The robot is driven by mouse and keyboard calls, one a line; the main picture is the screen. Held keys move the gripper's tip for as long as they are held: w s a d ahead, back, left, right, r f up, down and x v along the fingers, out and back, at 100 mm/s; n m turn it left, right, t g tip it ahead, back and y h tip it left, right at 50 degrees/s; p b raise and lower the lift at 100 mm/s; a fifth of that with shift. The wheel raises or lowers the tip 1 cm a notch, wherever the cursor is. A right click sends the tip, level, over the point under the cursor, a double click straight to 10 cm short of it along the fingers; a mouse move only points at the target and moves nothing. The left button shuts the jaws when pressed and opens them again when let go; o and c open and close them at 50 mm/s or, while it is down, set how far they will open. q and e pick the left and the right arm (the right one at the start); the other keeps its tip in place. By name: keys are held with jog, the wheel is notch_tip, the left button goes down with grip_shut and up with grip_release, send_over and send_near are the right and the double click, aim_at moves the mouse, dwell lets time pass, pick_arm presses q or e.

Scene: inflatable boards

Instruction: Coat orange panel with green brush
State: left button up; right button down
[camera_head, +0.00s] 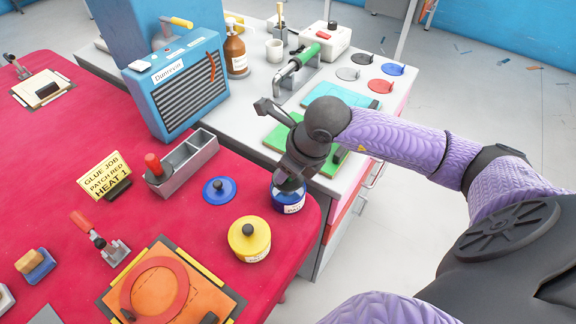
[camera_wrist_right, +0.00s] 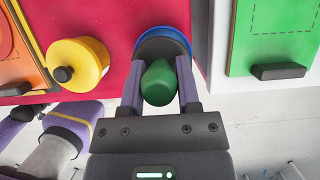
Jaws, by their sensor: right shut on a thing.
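The orange panel (camera_head: 202,298) lies in a dark frame at the front of the red table, with a red ring (camera_head: 137,285) on it. My right gripper (camera_head: 288,183) is over the open blue jar (camera_head: 289,203) at the table's right edge. In the right wrist view the right gripper (camera_wrist_right: 160,88) is shut on a green handle (camera_wrist_right: 159,82), which I take as the green brush, above the blue jar (camera_wrist_right: 180,45). The bristles are hidden, so I cannot tell how deep they are in the jar. My left gripper is out of view.
A yellow lidded pot (camera_head: 249,240) stands between the jar and the panel. A blue lid (camera_head: 219,190) lies behind the pot. A grey tray (camera_head: 190,158), a red-handled clamp (camera_head: 100,240) and a blue heater (camera_head: 185,85) stand around. A green board (camera_head: 275,138) lies on the white counter.

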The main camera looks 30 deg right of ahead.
notch_tip(320, 180, up, 7)
jog(key=p, duration=0.5)
dwell(0.4)
